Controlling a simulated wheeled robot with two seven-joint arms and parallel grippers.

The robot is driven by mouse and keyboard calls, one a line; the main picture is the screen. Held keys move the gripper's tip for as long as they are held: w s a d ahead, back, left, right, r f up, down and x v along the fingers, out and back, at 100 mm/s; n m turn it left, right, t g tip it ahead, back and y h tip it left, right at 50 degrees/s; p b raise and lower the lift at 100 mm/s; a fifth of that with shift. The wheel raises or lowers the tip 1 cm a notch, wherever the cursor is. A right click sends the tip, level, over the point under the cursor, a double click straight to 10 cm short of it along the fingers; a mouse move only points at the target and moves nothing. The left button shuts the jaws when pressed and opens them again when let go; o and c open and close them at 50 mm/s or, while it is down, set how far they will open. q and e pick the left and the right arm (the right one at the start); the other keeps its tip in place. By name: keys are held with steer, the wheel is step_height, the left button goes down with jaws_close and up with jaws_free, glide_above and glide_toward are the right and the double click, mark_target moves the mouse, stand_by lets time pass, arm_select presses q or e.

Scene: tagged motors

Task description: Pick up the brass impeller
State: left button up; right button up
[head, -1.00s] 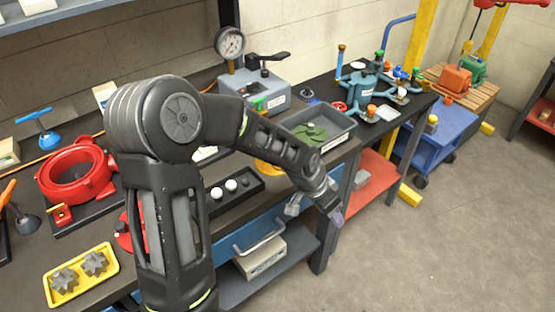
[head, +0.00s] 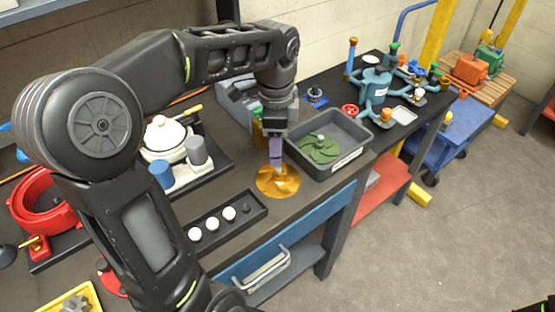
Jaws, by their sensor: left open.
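The brass impeller (head: 279,181) is a golden, bladed disc lying flat on the dark bench top near its front edge. My left gripper (head: 276,163) points straight down over the impeller, with its fingertips at or just above the disc's centre. The fingers are open, but the gap between them is hard to see from this side. Whether they touch the hub cannot be told. My right gripper is not clearly visible.
A grey bin (head: 357,133) with a green impeller (head: 320,149) stands just right of the gripper. A black tray (head: 256,209) with white balls lies in front-left. A white pot (head: 166,137) and blue and grey cylinders stand to the left.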

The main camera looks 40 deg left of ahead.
mark_target(278, 177)
arm_select(q)
steer(key=shift+w, duration=0.1)
steer(key=shift+s+d+r, duration=0.1)
steer(key=shift+s, duration=0.1)
steer(key=shift+w+f, duration=0.1)
steer(key=shift+f, duration=1.2)
steer(key=shift+w+f+p, duration=0.1)
steer(key=shift+f+p, duration=0.55)
steer(key=shift+f, duration=1.95)
jaws_close()
